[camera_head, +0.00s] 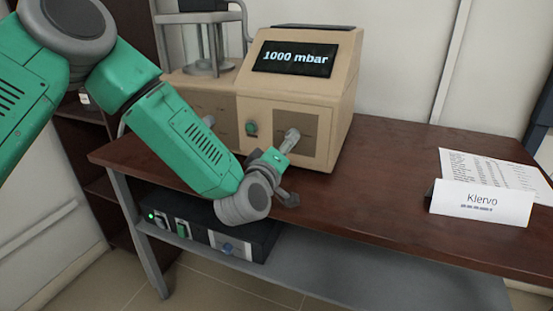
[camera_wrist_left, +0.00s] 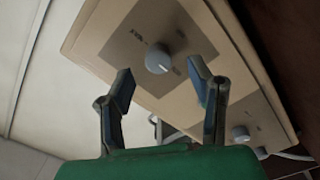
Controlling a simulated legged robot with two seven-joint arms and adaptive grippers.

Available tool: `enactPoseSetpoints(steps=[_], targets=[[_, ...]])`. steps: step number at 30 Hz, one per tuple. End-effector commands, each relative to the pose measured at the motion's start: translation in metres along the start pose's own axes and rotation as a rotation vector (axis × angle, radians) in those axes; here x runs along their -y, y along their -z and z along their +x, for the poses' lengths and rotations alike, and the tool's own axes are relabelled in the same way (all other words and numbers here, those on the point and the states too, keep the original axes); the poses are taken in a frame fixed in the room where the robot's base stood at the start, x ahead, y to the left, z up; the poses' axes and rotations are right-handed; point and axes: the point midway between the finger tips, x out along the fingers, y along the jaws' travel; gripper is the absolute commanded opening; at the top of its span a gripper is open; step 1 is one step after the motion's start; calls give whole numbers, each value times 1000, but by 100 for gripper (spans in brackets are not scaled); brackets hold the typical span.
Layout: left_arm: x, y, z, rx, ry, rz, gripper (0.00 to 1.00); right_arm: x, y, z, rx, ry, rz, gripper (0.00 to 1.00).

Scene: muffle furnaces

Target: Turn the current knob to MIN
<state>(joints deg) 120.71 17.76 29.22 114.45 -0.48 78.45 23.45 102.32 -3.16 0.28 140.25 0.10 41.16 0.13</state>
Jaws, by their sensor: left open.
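The beige instrument (camera_head: 300,82) with the "1000 mbar" display stands on the brown table. A round grey knob (camera_wrist_left: 158,58) sits on a darker square panel of its front, with small marks beside it too blurred to read. This knob also shows in the head view (camera_head: 292,136). My left gripper (camera_head: 278,160) is in front of and below that panel. In the wrist view its two open fingers (camera_wrist_left: 163,88) spread on either side below the knob, apart from it, with nothing between them. I cannot read which knob is labelled current. My right gripper is not in view.
A green button (camera_head: 251,128) and another knob (camera_head: 208,121) are on the instrument.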

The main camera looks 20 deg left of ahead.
Motion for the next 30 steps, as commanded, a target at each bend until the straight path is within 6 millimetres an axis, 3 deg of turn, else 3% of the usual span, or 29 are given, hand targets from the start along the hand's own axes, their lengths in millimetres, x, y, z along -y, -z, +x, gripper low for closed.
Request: enactPoseSetpoints(steps=[6,12,30], targets=[[1,0,-46,3,3,-1,48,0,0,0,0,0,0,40],[2,0,-68,0,2,-1,48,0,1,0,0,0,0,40],[2,1,-72,-1,2,-1,48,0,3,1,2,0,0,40]])
